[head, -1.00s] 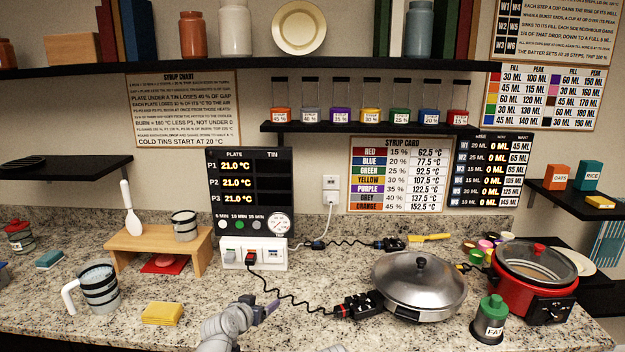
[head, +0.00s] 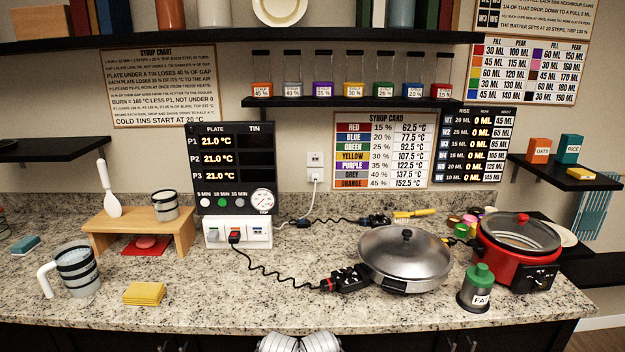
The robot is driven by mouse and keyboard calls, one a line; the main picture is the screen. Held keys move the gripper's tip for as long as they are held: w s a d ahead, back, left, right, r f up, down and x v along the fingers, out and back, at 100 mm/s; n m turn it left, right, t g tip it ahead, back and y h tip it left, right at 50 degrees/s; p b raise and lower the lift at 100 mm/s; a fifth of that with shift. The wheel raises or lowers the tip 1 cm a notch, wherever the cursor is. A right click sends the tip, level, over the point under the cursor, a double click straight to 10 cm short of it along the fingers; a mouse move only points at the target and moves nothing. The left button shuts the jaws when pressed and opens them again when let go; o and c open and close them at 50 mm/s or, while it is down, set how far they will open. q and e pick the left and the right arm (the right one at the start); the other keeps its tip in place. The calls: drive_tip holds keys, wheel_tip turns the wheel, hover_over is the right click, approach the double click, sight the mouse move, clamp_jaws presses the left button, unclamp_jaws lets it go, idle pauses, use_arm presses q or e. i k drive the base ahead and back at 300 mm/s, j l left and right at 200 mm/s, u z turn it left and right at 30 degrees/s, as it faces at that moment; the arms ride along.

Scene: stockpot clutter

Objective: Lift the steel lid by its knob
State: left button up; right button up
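The steel lid (head: 385,258) is a shiny dome sitting on a dark-handled electric pan on the right half of the counter. Its black knob (head: 407,234) stands up at the top centre, with nothing touching it. A grey piece of my own arm shows at the bottom edge, in front of the counter. Neither gripper's fingers are in view.
A red cooker (head: 487,262) with a glass lid stands right of the pan. A green-capped jar (head: 476,290) stands close at the pan's front right. A black cord runs from the pan to a white socket box (head: 238,232). Yellow cloths (head: 144,293) lie front left; the counter's front middle is clear.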

sight(405, 253)
drive_tip(key=j+z, duration=0.15)
drive_tip(key=z, duration=0.8)
drive_tip(key=k+l, duration=0.05)
